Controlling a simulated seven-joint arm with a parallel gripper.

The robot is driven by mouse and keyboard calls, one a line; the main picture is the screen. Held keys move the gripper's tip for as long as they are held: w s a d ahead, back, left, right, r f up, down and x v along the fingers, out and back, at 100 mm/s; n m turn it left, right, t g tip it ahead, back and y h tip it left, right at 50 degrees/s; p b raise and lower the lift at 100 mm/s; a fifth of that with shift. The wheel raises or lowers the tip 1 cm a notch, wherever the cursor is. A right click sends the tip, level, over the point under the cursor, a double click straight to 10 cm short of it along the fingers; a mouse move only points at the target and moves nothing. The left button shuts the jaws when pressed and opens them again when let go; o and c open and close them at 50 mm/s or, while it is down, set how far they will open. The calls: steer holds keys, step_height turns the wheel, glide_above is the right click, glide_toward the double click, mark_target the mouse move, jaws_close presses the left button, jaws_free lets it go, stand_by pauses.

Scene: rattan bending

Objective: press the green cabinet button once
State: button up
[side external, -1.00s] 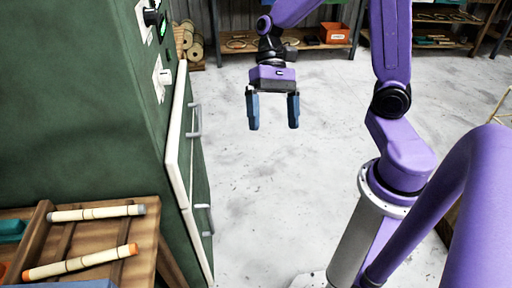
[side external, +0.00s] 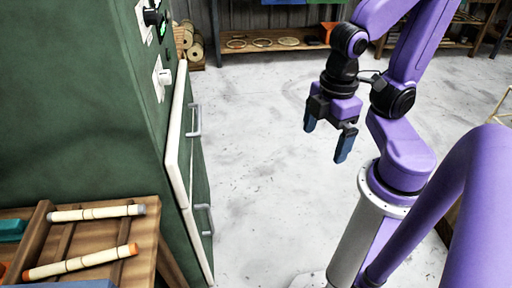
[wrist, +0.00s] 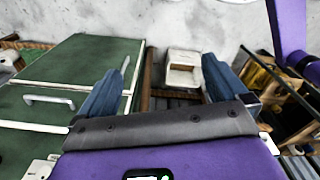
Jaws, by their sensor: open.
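The green cabinet (side external: 80,100) stands at the left in the side external view, its front edge-on to the camera. On its upper front are a small green lit part (side external: 163,29), dark and white knobs; I cannot tell for sure whether the lit part is the button. My gripper (side external: 328,138) is open and empty in mid-air, well to the right of the cabinet and touching nothing. In the wrist view its two blue fingers (wrist: 163,72) are apart. Green panels with white trim and a handle (wrist: 50,99) show at the left there; no green button is clear.
A wooden rack (side external: 150,215) with pale rods is at the lower left. Cabinet handles (side external: 195,120) stick out from the white-edged door. A low shelf (side external: 235,57) stands at the back. Grey floor (side external: 260,200) between cabinet and arm is clear.

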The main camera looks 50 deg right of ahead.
jaws_close()
stand_by(1.6)
